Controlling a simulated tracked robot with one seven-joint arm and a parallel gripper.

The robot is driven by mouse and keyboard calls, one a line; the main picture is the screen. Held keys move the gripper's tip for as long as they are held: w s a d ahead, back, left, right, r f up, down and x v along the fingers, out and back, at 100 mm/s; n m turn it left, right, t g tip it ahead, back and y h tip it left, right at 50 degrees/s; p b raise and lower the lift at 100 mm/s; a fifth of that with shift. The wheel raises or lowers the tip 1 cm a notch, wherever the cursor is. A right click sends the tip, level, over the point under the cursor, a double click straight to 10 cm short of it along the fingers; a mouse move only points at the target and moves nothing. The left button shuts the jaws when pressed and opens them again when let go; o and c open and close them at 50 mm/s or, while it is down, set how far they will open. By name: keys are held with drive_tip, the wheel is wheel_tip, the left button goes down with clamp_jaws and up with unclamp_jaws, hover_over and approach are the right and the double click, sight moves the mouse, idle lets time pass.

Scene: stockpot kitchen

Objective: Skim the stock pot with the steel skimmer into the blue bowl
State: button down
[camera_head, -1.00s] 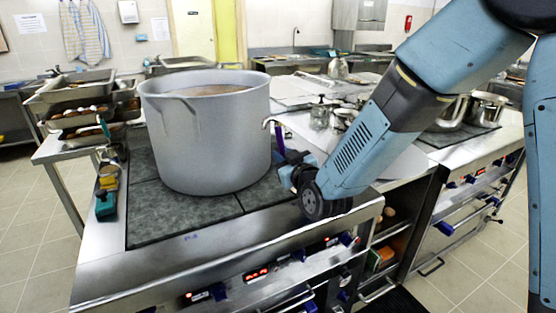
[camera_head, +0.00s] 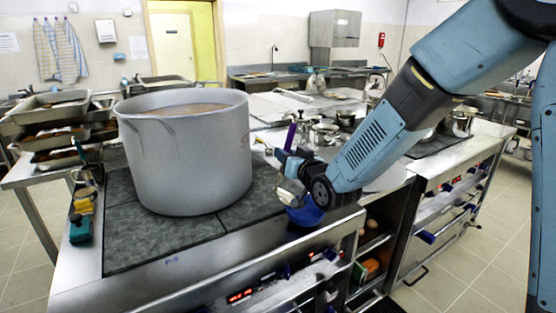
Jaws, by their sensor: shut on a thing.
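The large grey stock pot (camera_head: 185,160) stands on the dark hob, with brownish liquid (camera_head: 187,109) showing inside its rim. My gripper (camera_head: 284,162) is to the right of the pot, seen from behind and partly hidden by my wrist. It is shut on the skimmer, whose purple handle (camera_head: 291,136) rises upright above the jaws. I cannot make out the skimmer's head clearly. The blue bowl (camera_head: 306,214) sits just below my wrist, near the counter's front edge, and is partly covered by it.
Trays of food (camera_head: 50,108) are stacked at the left. Steel pots (camera_head: 325,134) stand behind my arm. The dark hob (camera_head: 150,245) is bare in front of the stock pot.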

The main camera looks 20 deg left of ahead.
drive_tip(key=w+d+f+m, duration=0.2)
drive_tip(key=w+d+m, duration=0.4)
drive_tip(key=w+d+f+m, duration=0.2)
drive_tip(key=w+d+m, duration=0.4)
drive_tip(key=w, duration=0.1)
drive_tip(key=shift+d+f, duration=0.2)
drive_tip(key=shift+f, duration=0.2)
idle(1.0)
drive_tip(key=shift+w+m, duration=0.1)
drive_tip(key=shift+m, duration=0.2)
drive_tip(key=shift+f, duration=0.1)
idle(1.3)
drive_tip(key=shift+w+d+f+m+y, duration=0.1)
drive_tip(key=shift+w+d+f+m, duration=0.55)
drive_tip(key=shift+f+m, duration=1.05)
drive_tip(key=shift+w+d+f+m+y, duration=0.1)
drive_tip(key=shift+w+d+f+m, duration=0.5)
drive_tip(key=shift+f+m, duration=1.15)
drive_tip(key=shift+w+d+f+m+y, duration=0.1)
drive_tip(key=shift+w+d+f+m, duration=0.7)
drive_tip(key=shift+f, duration=1.65)
drive_tip(key=shift+s+a, duration=0.15)
drive_tip(key=shift+a, duration=0.1)
